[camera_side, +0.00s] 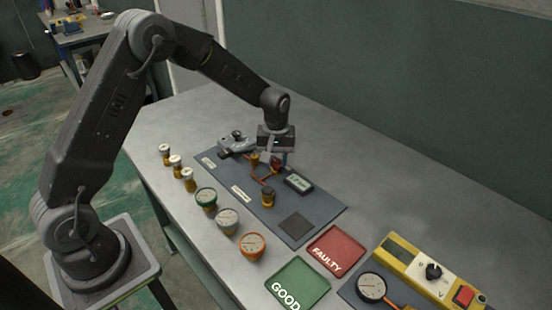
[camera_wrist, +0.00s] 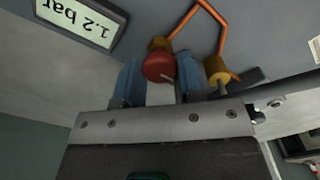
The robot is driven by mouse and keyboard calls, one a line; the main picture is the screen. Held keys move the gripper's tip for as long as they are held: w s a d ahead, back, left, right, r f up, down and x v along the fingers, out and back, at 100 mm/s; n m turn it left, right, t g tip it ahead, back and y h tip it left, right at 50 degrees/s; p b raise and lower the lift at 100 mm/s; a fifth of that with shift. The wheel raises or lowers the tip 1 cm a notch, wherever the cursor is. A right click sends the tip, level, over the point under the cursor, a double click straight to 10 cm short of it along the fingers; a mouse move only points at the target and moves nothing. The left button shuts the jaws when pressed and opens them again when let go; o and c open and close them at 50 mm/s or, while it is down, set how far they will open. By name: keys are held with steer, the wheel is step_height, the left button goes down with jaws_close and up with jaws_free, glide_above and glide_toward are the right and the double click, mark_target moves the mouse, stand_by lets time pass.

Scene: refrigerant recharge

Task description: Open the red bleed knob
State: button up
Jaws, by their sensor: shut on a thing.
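The red bleed knob (camera_wrist: 159,67) shows in the wrist view between the two blue fingers of my gripper (camera_wrist: 161,82). It is round, with a pale mark on its face, and sits in front of a brass fitting (camera_wrist: 158,43). The fingers are shut on the knob from both sides. In the side view my gripper (camera_side: 278,162) is low over the dark panel, and the knob is mostly hidden there by the gripper. A digital display (camera_wrist: 80,17) near the knob reads 1.2 bar; it also shows in the side view (camera_side: 298,184).
Orange copper pipe (camera_wrist: 206,12) and another brass fitting (camera_wrist: 217,72) lie close to the right finger. In the side view, several gauges (camera_side: 227,221) and small brass parts stand along the panel's left. Green (camera_side: 297,270) and red (camera_side: 336,240) trays and a yellow unit (camera_side: 408,257) are at lower right.

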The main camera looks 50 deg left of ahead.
mark_target(276, 161)
steer(key=o, duration=0.9)
step_height(276, 161, up, 14)
steer(key=shift+f, duration=0.1)
stand_by(0.3)
